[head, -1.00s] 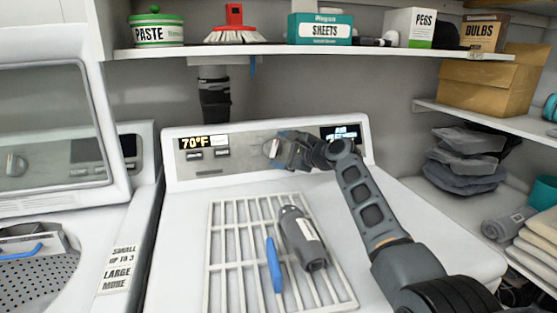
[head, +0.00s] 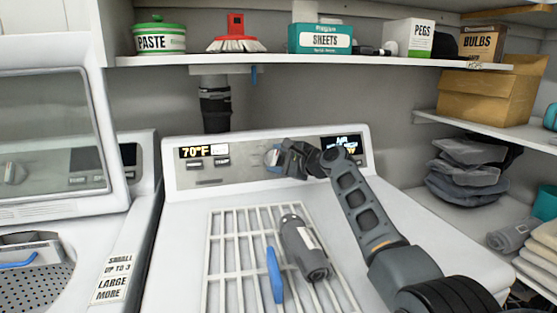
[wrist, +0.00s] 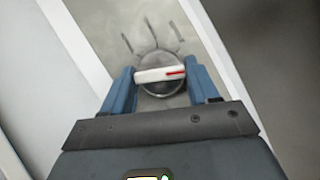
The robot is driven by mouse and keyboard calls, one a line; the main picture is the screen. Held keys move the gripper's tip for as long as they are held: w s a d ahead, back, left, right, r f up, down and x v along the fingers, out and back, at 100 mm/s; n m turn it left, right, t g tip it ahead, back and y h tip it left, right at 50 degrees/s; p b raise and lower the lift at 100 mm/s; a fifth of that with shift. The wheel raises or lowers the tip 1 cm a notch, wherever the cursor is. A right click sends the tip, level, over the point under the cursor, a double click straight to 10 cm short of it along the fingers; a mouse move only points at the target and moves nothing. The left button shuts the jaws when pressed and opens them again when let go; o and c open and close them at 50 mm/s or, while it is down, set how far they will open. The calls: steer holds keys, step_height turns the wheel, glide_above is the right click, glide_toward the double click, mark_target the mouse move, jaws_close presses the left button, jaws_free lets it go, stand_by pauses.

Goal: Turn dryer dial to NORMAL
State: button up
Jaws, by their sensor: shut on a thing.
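The dryer dial (wrist: 157,85) is a round grey knob with a white bar across it, and a red mark lies at the bar's right end in the wrist view. My gripper (wrist: 160,78) is shut on the dial, with one blue finger on either side of the bar. In the head view my gripper (head: 275,157) is at the middle of the dryer panel (head: 225,168) and hides most of the dial. Printed tick marks show around the dial; their labels are not readable.
A white rack (head: 228,255) on the dryer top holds a dark grey cylinder (head: 302,247) and a blue stick (head: 274,275). A shelf (head: 190,60) with boxes runs above the panel. A washer (head: 55,125) stands at left. Lit displays (head: 342,145) flank the dial.

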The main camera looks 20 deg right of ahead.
steer(key=c, duration=0.3)
steer(key=shift+c, duration=0.2)
steer(key=shift+n, duration=0.3)
